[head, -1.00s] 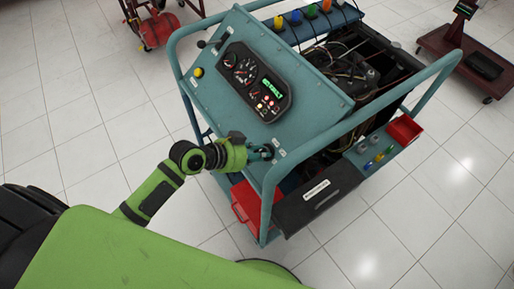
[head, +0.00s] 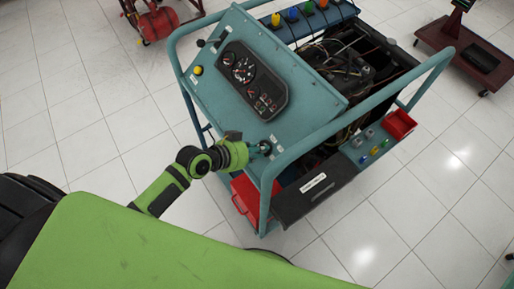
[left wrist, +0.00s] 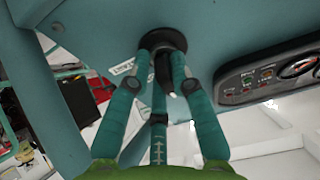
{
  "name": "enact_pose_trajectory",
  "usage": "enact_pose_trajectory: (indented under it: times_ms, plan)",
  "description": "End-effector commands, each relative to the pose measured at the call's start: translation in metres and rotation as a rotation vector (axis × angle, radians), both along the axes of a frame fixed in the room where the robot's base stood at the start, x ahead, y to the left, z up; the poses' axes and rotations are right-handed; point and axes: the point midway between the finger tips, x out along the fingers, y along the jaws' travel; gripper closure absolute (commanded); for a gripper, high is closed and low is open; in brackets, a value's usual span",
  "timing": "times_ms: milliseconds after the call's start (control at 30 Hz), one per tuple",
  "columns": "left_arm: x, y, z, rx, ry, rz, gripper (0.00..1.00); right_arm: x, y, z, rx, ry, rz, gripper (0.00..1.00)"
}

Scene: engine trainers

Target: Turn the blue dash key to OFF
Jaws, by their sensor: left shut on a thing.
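The dash key's dark round switch (head: 265,147) is at the lower right of the teal sloped panel (head: 215,95). In the left wrist view, the black switch base (left wrist: 172,38) is at top centre, with a dark key part (left wrist: 163,72) standing out from it. My left gripper (head: 254,149) reaches the switch from the left. In the left wrist view, its teal fingers (left wrist: 163,62) close on both sides of the key part. The fingers hide much of the key, and I cannot make out its blue colour. My right gripper is not in view.
The gauge cluster (head: 252,80) on the panel has a dark display. A teal tube frame (head: 300,150) runs close beside the switch. A red bin (head: 245,200) and a dark drawer (head: 310,195) are below. Open tiled floor lies left.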

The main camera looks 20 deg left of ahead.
Motion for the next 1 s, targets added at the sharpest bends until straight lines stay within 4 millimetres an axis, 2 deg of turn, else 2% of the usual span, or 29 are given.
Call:
enact_pose_trajectory:
  times_ms: [33, 233, 267, 300, 733, 867, 1000]
  plan:
    - [0.007, 0.000, 0.009, -0.007, -0.027, 0.006, 1.00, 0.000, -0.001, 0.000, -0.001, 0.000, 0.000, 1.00]
    - [0.007, 0.000, 0.009, -0.006, -0.028, 0.007, 1.00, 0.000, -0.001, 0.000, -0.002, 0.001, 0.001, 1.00]
    - [0.007, 0.000, 0.009, -0.006, -0.028, 0.007, 0.69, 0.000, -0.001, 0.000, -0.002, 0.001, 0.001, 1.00]
    - [0.007, 0.000, 0.009, -0.006, -0.028, 0.005, 0.56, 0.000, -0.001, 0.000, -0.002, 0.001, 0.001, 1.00]
    - [0.001, 0.002, 0.006, -0.001, -0.014, 0.002, 0.56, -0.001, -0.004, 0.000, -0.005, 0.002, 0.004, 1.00]
    - [-0.010, 0.011, 0.014, 0.000, -0.014, 0.002, 0.56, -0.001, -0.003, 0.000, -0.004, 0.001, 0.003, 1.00]
    - [-0.029, 0.026, 0.031, 0.003, -0.015, 0.001, 0.56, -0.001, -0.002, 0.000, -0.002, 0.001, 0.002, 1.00]
